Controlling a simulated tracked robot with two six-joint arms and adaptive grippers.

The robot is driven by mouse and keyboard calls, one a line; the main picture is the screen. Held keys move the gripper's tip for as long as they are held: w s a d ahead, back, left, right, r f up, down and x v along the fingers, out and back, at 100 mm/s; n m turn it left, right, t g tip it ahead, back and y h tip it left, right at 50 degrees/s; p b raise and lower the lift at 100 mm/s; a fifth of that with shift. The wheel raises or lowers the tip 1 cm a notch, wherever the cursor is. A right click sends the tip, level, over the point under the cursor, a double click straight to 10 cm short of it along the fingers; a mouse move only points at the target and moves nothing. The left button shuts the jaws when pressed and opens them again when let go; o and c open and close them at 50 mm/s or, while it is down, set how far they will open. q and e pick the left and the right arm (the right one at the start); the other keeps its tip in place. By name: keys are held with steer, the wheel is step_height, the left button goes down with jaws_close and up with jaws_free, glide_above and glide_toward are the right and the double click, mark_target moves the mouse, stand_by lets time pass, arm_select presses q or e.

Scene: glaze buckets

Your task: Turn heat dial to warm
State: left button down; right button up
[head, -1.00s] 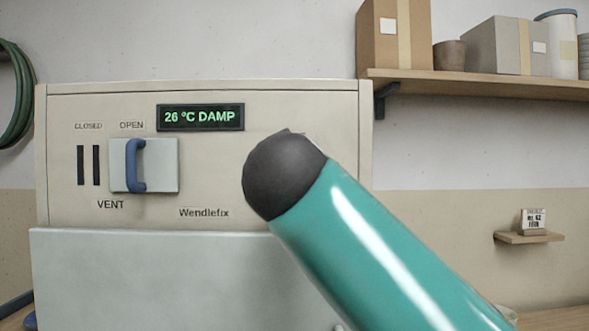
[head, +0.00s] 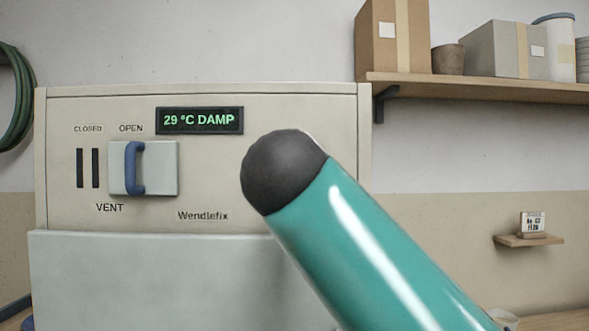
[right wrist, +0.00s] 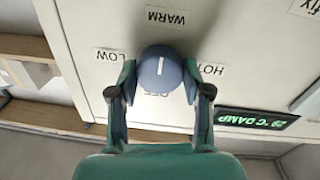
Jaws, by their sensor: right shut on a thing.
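The blue-grey heat dial (right wrist: 161,72) shows in the right wrist view on the machine's pale front panel. Its white mark points up in that view, toward the WARM label (right wrist: 168,17). LOW (right wrist: 108,55) is to the left, HOT (right wrist: 211,69) to the right, and a label below the dial is mostly covered. My right gripper (right wrist: 160,80) is shut on the dial, one finger on each side. In the head view my teal right arm hides the dial and the gripper. The display (head: 200,120) reads 29 °C DAMP. My left gripper is not in view.
The vent slider with its blue handle (head: 134,168) is left of my arm, at OPEN, with dark slots beside it. A shelf (head: 480,86) with boxes is at upper right, and a small shelf (head: 528,240) holds a card. A green hose (head: 15,95) hangs at far left.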

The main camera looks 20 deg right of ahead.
steer(key=o, duration=1.2)
steer(key=shift+w+a+f, duration=0.1)
steer(key=shift+w+f, duration=0.05)
steer(key=shift+f, duration=0.1)
steer(key=shift+c, duration=0.2)
steer(key=shift+r, duration=0.1)
steer(key=shift+s, duration=0.25)
steer(key=v, duration=1.1)
steer(key=shift+s+a, duration=0.15)
steer(key=shift+s, duration=0.15)
